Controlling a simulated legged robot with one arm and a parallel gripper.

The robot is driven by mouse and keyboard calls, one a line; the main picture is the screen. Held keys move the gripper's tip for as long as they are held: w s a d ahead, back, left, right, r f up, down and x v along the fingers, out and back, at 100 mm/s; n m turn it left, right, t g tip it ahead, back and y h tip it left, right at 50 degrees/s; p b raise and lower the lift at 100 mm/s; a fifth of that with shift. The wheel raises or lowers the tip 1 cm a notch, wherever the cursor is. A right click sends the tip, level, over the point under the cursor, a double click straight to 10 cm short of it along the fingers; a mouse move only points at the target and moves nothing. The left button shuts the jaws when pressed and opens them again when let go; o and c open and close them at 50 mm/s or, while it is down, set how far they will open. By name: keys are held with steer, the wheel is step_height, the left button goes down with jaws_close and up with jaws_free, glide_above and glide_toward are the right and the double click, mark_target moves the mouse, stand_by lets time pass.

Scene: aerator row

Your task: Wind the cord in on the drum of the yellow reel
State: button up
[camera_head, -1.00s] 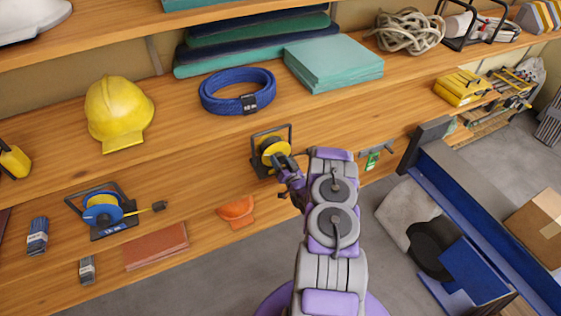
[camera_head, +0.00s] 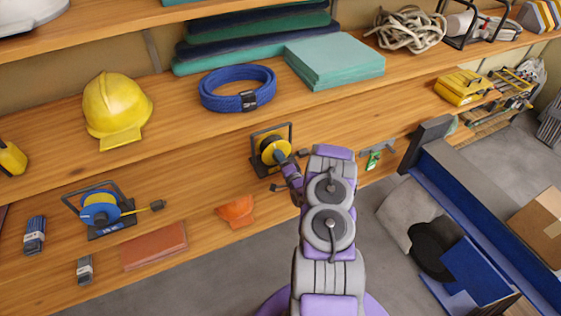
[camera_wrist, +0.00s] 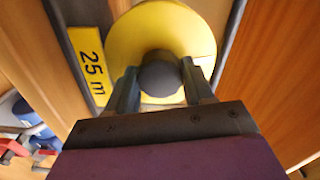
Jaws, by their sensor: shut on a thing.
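The yellow reel (camera_head: 268,139) stands on the wooden shelf in the head view, with a black frame around its yellow drum. In the wrist view its yellow drum face (camera_wrist: 190,30) fills the top middle, beside a yellow label reading "25 m" (camera_wrist: 88,62). My gripper (camera_head: 286,160) is at the front of the drum. In the wrist view my gripper (camera_wrist: 159,78) is shut on a round dark knob (camera_wrist: 159,72) on the drum face, one finger on each side. A small dark piece, perhaps the cord's end (camera_head: 276,187), shows below the reel. The wound cord cannot be made out.
A blue reel (camera_head: 102,210) with a yellow cord end stands to the left. An orange item (camera_head: 237,211) lies below the yellow reel, and a green-tagged item (camera_head: 374,159) lies right of my arm. A coiled blue strap (camera_head: 238,88) and yellow helmet (camera_head: 117,105) are behind.

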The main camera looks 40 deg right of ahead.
steer(key=shift+s+f+m+b, duration=0.1)
steer(key=shift+f+m+b, duration=0.2)
steer(key=shift+m, duration=0.9)
steer(key=shift+a, duration=0.1)
steer(key=o, duration=0.9)
steer(key=shift+o, duration=0.6)
steer(key=shift+r, duration=0.15)
steer(key=p+v, duration=0.2)
steer(key=v, duration=1.5)
